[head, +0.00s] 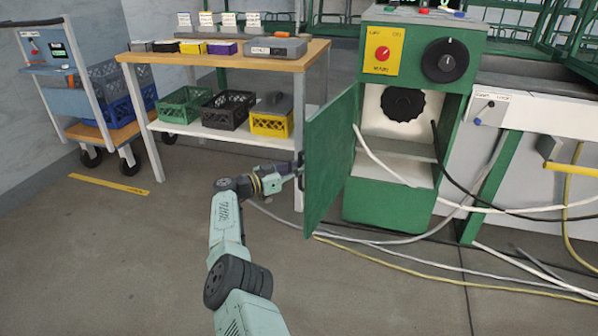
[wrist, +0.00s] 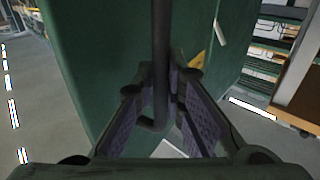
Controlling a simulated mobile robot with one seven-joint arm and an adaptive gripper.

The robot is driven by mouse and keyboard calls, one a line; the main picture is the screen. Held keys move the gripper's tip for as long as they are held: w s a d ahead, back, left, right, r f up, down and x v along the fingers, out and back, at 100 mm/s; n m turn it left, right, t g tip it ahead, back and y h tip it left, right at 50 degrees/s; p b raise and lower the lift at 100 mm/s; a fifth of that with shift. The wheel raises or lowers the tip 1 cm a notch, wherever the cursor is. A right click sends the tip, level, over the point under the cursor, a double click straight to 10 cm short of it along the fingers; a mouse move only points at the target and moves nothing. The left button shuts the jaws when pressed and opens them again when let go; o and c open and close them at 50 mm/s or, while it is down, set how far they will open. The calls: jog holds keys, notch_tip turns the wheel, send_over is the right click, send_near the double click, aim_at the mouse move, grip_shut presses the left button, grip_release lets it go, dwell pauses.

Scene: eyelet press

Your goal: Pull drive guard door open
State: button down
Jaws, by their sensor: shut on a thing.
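The green drive guard door (head: 330,160) stands swung wide open on the front of the green press cabinet (head: 385,207). The opening behind it shows a white interior with a black knobbed wheel (head: 403,104). My gripper (head: 298,170) is at the outer face of the door, on its left side. In the wrist view my gripper (wrist: 163,115) has its two purple-padded fingers closed around a dark bar handle (wrist: 161,60). The door's green panel (wrist: 100,60) fills the left of that view.
A wooden-topped bench (head: 230,60) with crates (head: 185,104) stands left of the door, its leg close behind my gripper. White, black and yellow cables (head: 440,275) run across the floor at right. A blue cart (head: 90,90) stands far left.

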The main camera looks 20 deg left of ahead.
jog(key=shift+w+d+r, duration=0.15)
jog(key=shift+d, duration=0.05)
jog(key=c, duration=1.9)
grip_release()
jog(key=shift+d, duration=0.1)
jog(key=shift+o, duration=1.3)
jog(key=shift+a, duration=0.3)
jog(key=v, duration=1.2)
